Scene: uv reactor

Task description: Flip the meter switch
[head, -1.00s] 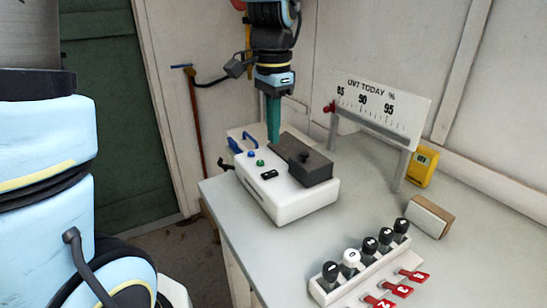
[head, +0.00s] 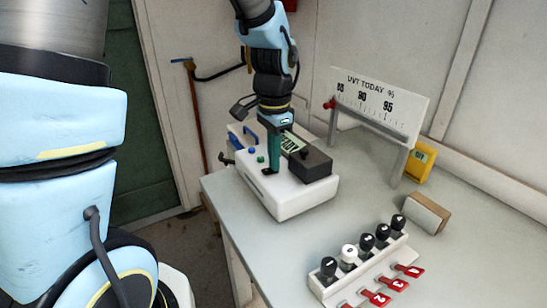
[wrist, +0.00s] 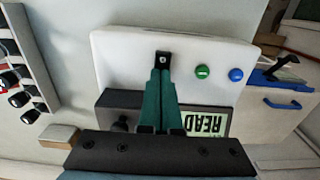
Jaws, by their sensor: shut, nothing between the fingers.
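The meter is a white box (head: 290,200) on the table, with a dark block (head: 312,165) on its top. Its pale green display (head: 293,143) reads "READ", also visible in the wrist view (wrist: 208,123). The small black switch (wrist: 163,60) is on the white top, partly hidden by my fingers. A green button (wrist: 203,72) and a blue button (wrist: 236,75) sit beside it. My gripper (head: 271,168) is shut and empty, pointing down with its teal fingertips at the switch. I cannot tell whether they touch it.
A scale sign (head: 380,105) stands behind the meter, with a yellow device (head: 420,162) to its right. A rack (head: 360,265) of black and white knobs and red tags (head: 376,298) lie in front. Clear table separates the rack and meter.

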